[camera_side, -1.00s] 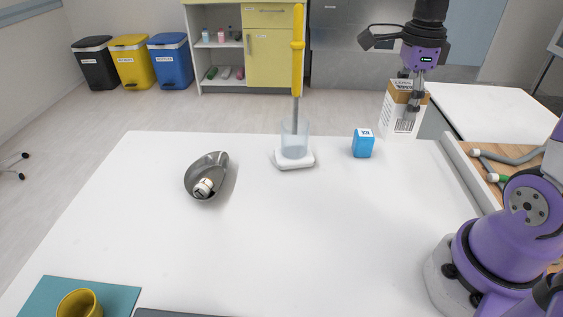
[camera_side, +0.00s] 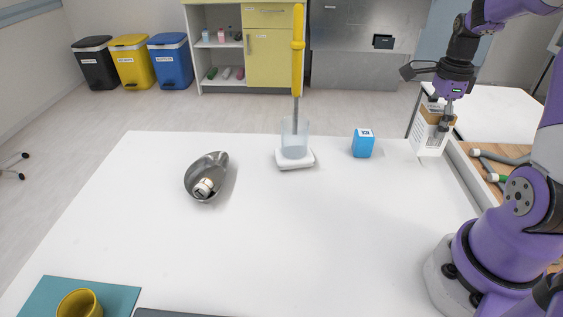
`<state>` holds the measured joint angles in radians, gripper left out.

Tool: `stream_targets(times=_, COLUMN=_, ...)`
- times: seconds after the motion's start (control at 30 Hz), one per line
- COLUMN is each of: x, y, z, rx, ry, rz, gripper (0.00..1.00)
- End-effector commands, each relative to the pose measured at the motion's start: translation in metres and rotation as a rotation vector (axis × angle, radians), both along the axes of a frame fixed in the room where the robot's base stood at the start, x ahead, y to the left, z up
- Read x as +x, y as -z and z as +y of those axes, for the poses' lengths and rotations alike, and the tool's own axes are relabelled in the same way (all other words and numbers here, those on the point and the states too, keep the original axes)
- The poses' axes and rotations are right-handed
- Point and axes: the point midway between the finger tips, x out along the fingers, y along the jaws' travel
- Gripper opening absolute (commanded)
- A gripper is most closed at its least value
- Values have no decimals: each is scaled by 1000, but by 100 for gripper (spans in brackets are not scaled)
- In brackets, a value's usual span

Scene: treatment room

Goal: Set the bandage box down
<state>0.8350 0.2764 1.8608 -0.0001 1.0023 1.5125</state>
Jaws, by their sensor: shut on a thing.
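The bandage box is a white box with a brown upper part (camera_side: 428,134), at the far right corner of the white table (camera_side: 290,230). My gripper (camera_side: 443,122) is shut on its upper part from above. The box is close to upright. Its lower end is over or at the tabletop near the right edge; I cannot tell whether it touches.
A small blue box (camera_side: 362,143) stands left of the bandage box. A beaker with a yellow-handled tool (camera_side: 297,60) stands on a white base (camera_side: 294,160). A metal kidney dish (camera_side: 207,176) holds a small item. The middle of the table is clear.

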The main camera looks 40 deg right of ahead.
Motion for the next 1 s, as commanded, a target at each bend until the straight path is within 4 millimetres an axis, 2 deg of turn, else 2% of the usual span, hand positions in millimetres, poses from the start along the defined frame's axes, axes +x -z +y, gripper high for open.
stream_targets(times=0.2, x=-1, y=31, z=1, rx=4, ry=-1, rz=4, gripper=27)
stream_targets(times=0.6, x=0, y=36, z=1, rx=1, ry=0, rz=2, gripper=27)
stream_targets(times=0.63, x=0, y=36, z=1, rx=1, ry=0, rz=2, gripper=80)
stream_targets(times=0.67, x=0, y=36, z=1, rx=0, ry=0, rz=1, gripper=95)
stream_targets(times=0.7, x=0, y=36, z=1, rx=0, ry=0, rz=1, gripper=99)
stream_targets(times=1.0, x=0, y=36, z=1, rx=1, ry=0, rz=2, gripper=99)
